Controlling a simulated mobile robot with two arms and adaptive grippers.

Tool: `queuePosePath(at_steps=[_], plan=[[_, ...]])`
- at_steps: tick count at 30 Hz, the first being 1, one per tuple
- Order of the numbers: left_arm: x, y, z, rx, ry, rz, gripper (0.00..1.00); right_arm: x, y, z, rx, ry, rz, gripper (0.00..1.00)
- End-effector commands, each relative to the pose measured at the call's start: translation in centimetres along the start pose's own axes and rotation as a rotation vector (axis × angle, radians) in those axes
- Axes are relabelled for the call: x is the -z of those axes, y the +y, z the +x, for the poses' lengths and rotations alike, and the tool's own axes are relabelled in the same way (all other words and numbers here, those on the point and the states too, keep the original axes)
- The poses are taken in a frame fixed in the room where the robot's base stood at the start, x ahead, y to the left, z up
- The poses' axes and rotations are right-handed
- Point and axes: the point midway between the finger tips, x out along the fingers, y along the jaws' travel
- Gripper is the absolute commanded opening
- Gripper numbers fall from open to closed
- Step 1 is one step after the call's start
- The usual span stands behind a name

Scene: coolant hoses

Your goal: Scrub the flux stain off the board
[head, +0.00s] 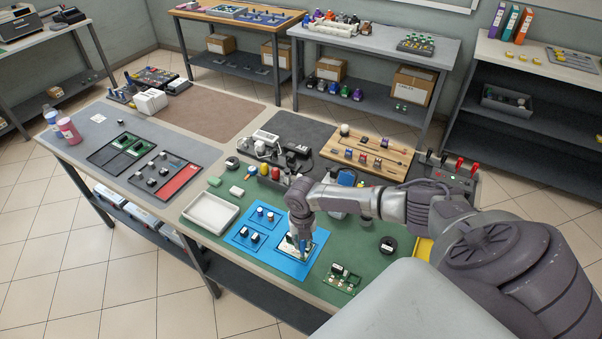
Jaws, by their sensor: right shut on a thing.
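A small pale board (288,248) lies in a dark-outlined square on the blue mat (283,266). My right gripper (302,243) points down over this board, shut on a small tool that is too small and too covered to make out. I cannot tell whether the tool touches the board. The gripper hides part of the board, and I cannot make out the flux stain. My left gripper is not in view.
The blue mat also carries small parts (250,235) in other outlined squares. A white tray (211,213) stands to its left. A green circuit board (342,279) and a black round item (388,244) lie to the right.

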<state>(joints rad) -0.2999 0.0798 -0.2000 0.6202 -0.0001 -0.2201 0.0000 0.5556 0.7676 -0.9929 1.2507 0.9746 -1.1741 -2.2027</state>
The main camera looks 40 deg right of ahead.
Motion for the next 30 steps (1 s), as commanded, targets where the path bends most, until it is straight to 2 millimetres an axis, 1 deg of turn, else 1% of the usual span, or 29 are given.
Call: queuePosePath(at_steps=[9, 22, 30], plan=[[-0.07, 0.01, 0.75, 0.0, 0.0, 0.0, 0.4, -0.62, 0.77, 0.05, -0.001, -0.001, 0.0, 0.0], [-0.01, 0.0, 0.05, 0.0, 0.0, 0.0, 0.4, -0.01, 0.01, -0.06, -0.001, 0.0, 0.0, 0.0], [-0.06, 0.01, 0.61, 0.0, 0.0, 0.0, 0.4, -0.34, 0.44, 0.13, -0.002, -0.002, 0.0, 0.0]])
